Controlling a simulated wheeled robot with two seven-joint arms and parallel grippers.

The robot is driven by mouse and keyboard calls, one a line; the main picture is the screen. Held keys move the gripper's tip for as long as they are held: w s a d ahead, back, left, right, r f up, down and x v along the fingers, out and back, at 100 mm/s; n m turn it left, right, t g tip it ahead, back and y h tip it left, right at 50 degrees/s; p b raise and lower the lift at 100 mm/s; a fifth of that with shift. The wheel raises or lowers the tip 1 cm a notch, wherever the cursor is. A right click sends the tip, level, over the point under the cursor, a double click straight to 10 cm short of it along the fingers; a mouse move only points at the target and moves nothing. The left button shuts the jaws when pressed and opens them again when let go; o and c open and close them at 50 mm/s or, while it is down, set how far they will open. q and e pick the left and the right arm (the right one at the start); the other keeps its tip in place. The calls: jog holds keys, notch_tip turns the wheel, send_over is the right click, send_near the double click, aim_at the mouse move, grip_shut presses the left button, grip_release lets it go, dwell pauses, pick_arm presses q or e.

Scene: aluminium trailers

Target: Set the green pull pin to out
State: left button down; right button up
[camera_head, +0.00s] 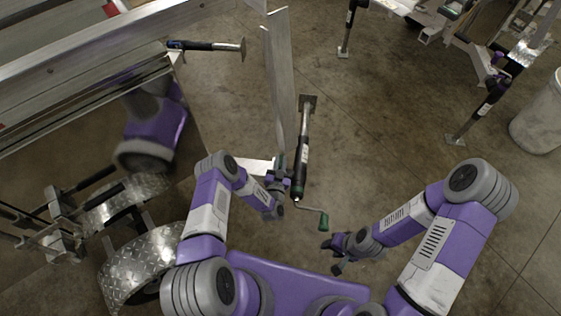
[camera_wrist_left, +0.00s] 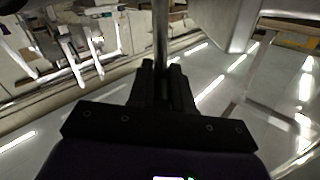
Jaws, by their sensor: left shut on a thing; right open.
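The green pull pin (camera_head: 281,160) shows as a small green spot beside the black jack tube (camera_head: 302,150), mostly hidden by my left gripper. My left gripper (camera_head: 279,178) is at the pin, just left of the jack. In the left wrist view its two black fingers (camera_wrist_left: 165,75) are close together, with a grey rod rising beyond them. The pin's green colour is not visible there, and I cannot tell how far it is pulled. My right gripper (camera_head: 335,254) is open and empty, below the jack's crank.
The jack's crank with a green grip (camera_head: 323,220) sticks out between my grippers. An upright metal beam (camera_head: 279,80) stands just left of the jack. Other jacks, such as one at upper left (camera_head: 205,45), and a grey bin (camera_head: 541,115) stand around.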

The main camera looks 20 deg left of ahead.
pick_arm(q)
jog(key=shift+a+r, duration=0.15)
jog(key=c, duration=1.1)
grip_release()
jog(key=s, duration=0.2)
jog(key=s+p, duration=0.1)
jog(key=s, duration=0.2)
jog(key=s+d+p, duration=0.1)
jog(key=s, duration=0.1)
jog(key=shift+s, duration=0.25)
